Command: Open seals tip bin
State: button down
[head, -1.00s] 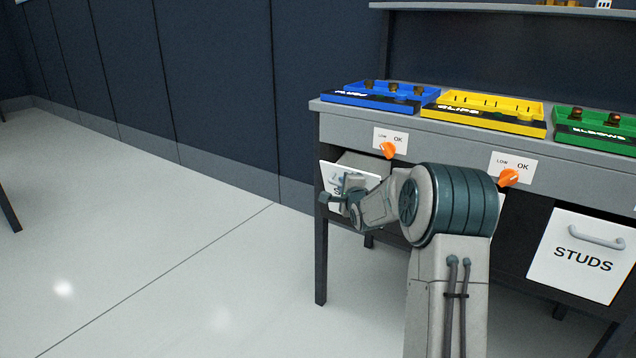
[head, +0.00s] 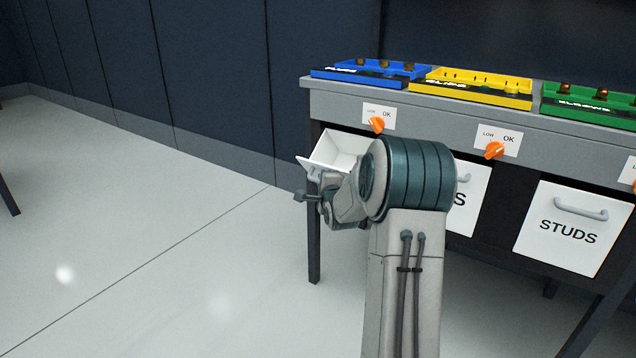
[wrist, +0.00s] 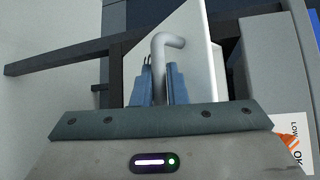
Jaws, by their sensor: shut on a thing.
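The seals tip bin (head: 346,146) is a white bin under the left end of the bench. It is tilted outward with its open top and pale inside showing. Its lettering is hidden in the head view. My gripper (head: 318,187) is at the bin's front, partly hidden by my arm. In the wrist view my gripper (wrist: 160,86) is shut on the grey bin handle (wrist: 162,52), which stands out from the white front panel (wrist: 190,50).
A bin marked STUDS (head: 570,228) hangs closed at right. Another white bin (head: 469,200) is partly behind my arm. Orange knobs (head: 377,124) sit on the bench apron. Blue (head: 370,73), yellow (head: 476,88) and green (head: 590,103) trays stand on top.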

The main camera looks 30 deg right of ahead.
jog(key=shift+s+d+f, duration=0.1)
jog(key=shift+d, duration=0.15)
jog(key=c, duration=1.7)
grip_release()
jog(key=shift+a, duration=0.1)
jog(key=shift+s+a+r, duration=0.2)
jog(key=shift+s, duration=0.1)
jog(key=shift+p+v, duration=1.95)
jog(key=shift+v, duration=4.55)
jog(key=shift+d+f, duration=0.1)
jog(key=shift+d, duration=0.05)
